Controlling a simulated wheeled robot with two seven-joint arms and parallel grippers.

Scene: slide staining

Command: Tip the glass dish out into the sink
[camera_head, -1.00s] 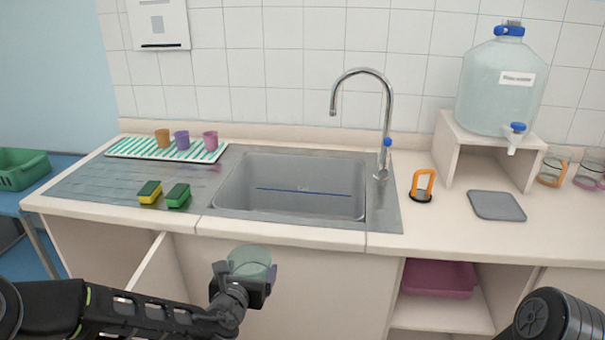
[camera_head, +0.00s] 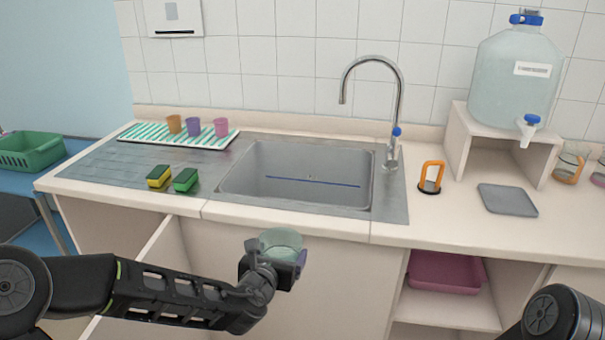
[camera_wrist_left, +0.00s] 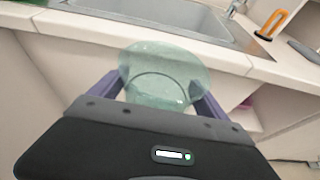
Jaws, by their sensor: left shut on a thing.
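The glass dish (camera_head: 281,241) is pale green and clear. My left gripper (camera_head: 292,258) is shut on it and holds it in front of the counter, below the counter's front edge and nearer to me than the sink. In the left wrist view the dish (camera_wrist_left: 163,76) sits between the two purple fingers (camera_wrist_left: 160,92). I cannot tell whether it holds liquid. The steel sink (camera_head: 300,180) is set in the counter beyond the dish, with a dark blue line across its basin. Of my right arm only a dark part shows at the lower right; its gripper is out of view.
A curved tap (camera_head: 400,90) stands behind the sink's right side. Two sponges (camera_head: 172,178) lie left of the sink, and a striped mat (camera_head: 150,133) holds three cups. An orange-handled tool (camera_head: 431,177) and a grey pad (camera_head: 507,200) lie to the right.

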